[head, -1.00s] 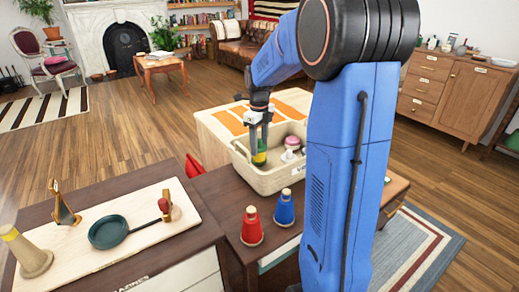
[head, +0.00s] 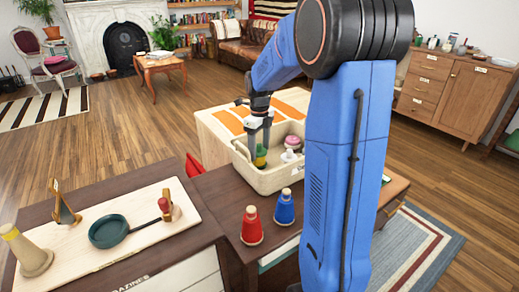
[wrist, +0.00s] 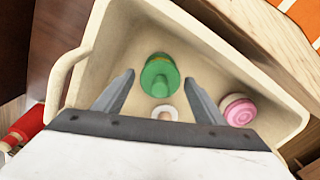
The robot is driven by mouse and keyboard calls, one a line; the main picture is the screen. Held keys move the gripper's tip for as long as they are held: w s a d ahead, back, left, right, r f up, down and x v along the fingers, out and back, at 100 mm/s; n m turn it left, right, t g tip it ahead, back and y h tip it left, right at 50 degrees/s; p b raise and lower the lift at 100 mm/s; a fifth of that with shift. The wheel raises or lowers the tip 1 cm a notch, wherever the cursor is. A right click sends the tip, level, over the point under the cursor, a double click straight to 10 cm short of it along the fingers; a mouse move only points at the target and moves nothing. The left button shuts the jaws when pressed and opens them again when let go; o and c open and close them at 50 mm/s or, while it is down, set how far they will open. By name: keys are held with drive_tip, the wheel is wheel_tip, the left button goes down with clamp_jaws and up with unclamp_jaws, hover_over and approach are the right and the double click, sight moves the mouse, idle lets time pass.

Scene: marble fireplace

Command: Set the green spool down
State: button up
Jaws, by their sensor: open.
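The green spool (head: 261,151) is inside the cream bin (head: 268,183), and it looks upright in the wrist view (wrist: 160,75). A yellow band shows low on it in the head view. My gripper (head: 260,141) is over the bin with its fingers pointing down. In the wrist view its two fingers (wrist: 159,82) are spread apart, one on each side of the spool, with gaps between. Whether the spool's base rests fully on the bin floor is hard to see.
Beside the spool in the bin are a pink spool (wrist: 238,110) and a white one (wrist: 166,113). Red (head: 251,226) and blue (head: 285,208) spools stand on the dark table in front. A board (head: 150,243) with a green pan (head: 109,231) lies at left.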

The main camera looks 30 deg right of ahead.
wheel_tip(320, 180, up, 12)
idle(0.5)
drive_tip(key=shift+s, duration=0.1)
idle(0.4)
